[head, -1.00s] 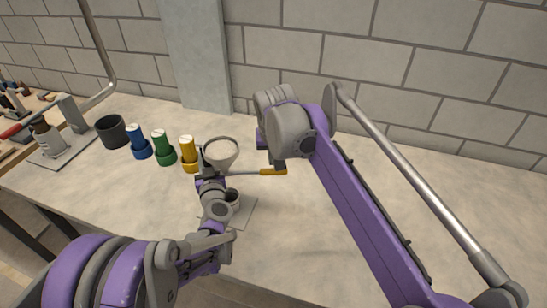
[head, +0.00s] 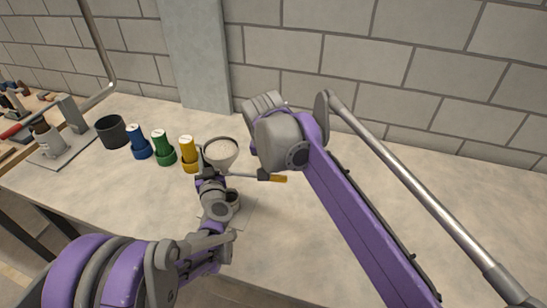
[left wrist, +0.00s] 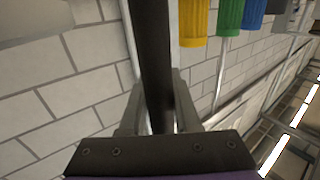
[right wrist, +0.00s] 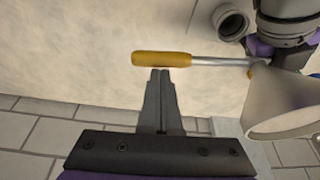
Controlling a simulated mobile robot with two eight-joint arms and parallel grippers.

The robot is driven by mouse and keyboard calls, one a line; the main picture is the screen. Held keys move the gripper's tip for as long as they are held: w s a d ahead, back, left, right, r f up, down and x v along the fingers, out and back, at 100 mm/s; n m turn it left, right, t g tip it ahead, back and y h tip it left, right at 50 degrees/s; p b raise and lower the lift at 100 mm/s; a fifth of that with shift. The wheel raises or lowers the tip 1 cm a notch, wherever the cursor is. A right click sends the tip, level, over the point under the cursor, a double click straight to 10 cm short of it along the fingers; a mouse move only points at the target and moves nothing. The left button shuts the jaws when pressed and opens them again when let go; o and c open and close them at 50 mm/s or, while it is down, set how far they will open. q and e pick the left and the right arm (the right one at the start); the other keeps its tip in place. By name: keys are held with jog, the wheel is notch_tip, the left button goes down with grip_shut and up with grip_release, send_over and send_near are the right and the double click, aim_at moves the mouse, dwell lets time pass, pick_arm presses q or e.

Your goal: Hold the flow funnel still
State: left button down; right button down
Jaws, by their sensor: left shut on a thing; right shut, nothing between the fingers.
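The grey flow funnel (head: 221,154) stands mouth up in the middle of the bench; its inside looks pale. It also shows at the right of the right wrist view (right wrist: 285,103). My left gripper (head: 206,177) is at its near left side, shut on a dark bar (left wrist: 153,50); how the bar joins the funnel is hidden. A thin metal rod with a yellow handle (head: 279,179) reaches right from below the funnel. My right gripper (right wrist: 160,72) is shut and empty, its tips right beside the yellow handle; I cannot tell if they touch.
A small cup (right wrist: 232,20) stands near the funnel's base, on a pale plate (head: 244,214). The bench right of the handle is mostly clear.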

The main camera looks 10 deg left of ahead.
jog(key=s+a+m+h, duration=0.1)
jog(key=s+m+h, duration=0.1)
jog(key=s+m, duration=0.4)
jog(key=shift+s+a+g, duration=0.25)
jog(key=shift+s+g, duration=0.05)
jog(key=shift+s, duration=0.15)
jog(key=shift+w, duration=0.1)
dwell(1.3)
jog(key=shift+w+a, duration=0.25)
jog(key=shift+w, duration=0.45)
